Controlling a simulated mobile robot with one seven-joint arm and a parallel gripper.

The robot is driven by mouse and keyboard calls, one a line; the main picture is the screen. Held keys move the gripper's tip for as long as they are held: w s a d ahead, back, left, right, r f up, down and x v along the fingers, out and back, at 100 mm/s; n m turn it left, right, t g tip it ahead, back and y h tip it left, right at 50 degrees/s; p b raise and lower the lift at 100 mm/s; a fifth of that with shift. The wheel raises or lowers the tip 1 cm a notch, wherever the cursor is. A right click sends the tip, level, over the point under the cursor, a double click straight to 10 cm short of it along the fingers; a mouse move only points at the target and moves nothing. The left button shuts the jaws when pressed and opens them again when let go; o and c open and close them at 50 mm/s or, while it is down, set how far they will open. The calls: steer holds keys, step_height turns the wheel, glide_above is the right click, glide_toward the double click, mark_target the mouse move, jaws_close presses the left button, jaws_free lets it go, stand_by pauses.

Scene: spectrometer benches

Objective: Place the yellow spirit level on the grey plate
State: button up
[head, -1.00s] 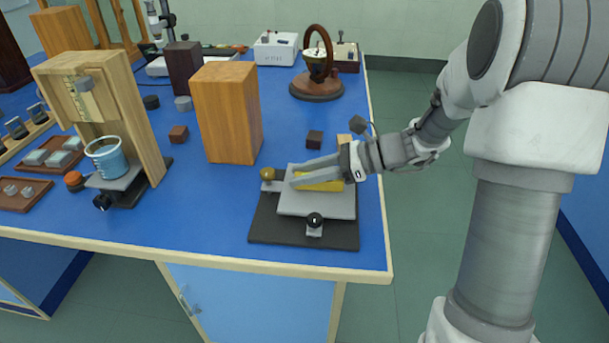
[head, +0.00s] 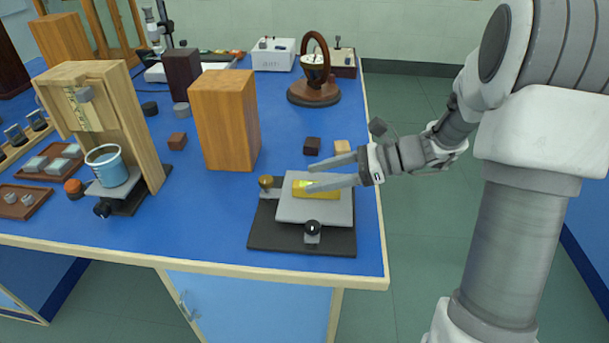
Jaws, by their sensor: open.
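The yellow spirit level (head: 318,192) lies on the grey plate (head: 300,211), toward its back edge. The plate sits on a dark base with a black knob in front and a brass knob at the back left. My gripper (head: 308,178) is open and empty, with its fingers apart above the level. One finger crosses in front of part of the level in this view. Whether a finger touches the level I cannot tell.
A tall wooden block (head: 224,120) stands behind and left of the plate. Small dark (head: 312,146) and light (head: 342,147) blocks lie behind it. A wooden stand with a blue cup (head: 106,167) is at the left. The bench's right edge is close to the plate.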

steer(key=p+v, duration=0.2)
steer(key=v, duration=0.6)
steer(key=s+a+r+n+t+h, duration=0.15)
steer(key=s+r+n+h, duration=0.25)
steer(key=s+n+h, duration=0.45)
steer(key=s+r+n+t+h, duration=0.2)
steer(key=s+r+n+h, duration=0.25)
steer(key=s+n, duration=0.7)
step_height(320, 180, up, 16)
steer(key=p, duration=1.7)
steer(key=shift+w, duration=0.3)
